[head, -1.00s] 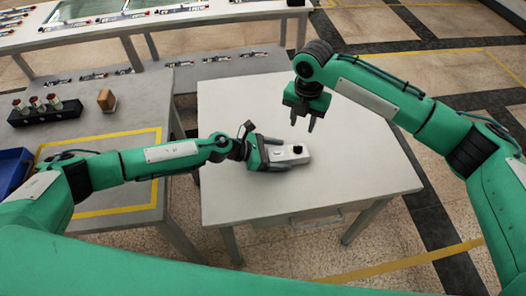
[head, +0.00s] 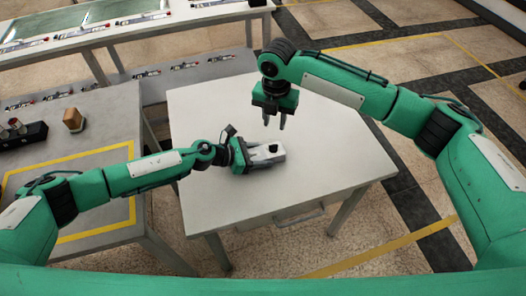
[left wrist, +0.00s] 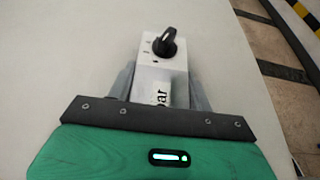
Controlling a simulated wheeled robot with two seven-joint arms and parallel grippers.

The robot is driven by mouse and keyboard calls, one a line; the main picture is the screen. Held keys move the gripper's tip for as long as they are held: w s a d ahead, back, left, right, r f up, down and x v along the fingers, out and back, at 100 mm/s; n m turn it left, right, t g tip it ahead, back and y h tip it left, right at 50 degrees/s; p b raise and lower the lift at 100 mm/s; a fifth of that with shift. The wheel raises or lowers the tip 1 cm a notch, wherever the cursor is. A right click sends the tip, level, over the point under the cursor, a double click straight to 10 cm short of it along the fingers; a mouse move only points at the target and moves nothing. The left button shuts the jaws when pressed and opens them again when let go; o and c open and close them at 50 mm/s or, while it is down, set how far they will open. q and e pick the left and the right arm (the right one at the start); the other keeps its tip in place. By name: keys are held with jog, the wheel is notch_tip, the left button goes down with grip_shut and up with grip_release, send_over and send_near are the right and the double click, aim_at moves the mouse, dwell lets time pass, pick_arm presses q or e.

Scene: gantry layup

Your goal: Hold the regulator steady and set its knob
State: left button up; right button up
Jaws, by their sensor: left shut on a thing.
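The regulator (head: 264,152) is a pale grey box lying on the white table, with a black knob (head: 273,148) on its top. In the left wrist view the knob (left wrist: 164,42) has a pointer tilted toward the upper right, with small marks beside it. My left gripper (head: 252,157) is shut on the regulator's near end, one finger on each side, as the left wrist view (left wrist: 162,88) also shows. My right gripper (head: 274,121) hangs above the table behind the regulator, fingers pointing down, apart and empty. It does not touch the knob.
The white table (head: 330,165) is otherwise clear. A grey bench (head: 110,120) at the left bears a brown block (head: 73,119) and a black rack (head: 22,135) with small parts. A long bench with panels and tools stands at the back.

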aim_at(273, 145)
jog(key=a+r+m+h, duration=0.1)
jog(key=a+m+h, duration=0.35)
jog(key=m, duration=1.05)
jog(key=x, duration=1.1)
jog(key=shift+a+f, duration=0.2)
grip_shut()
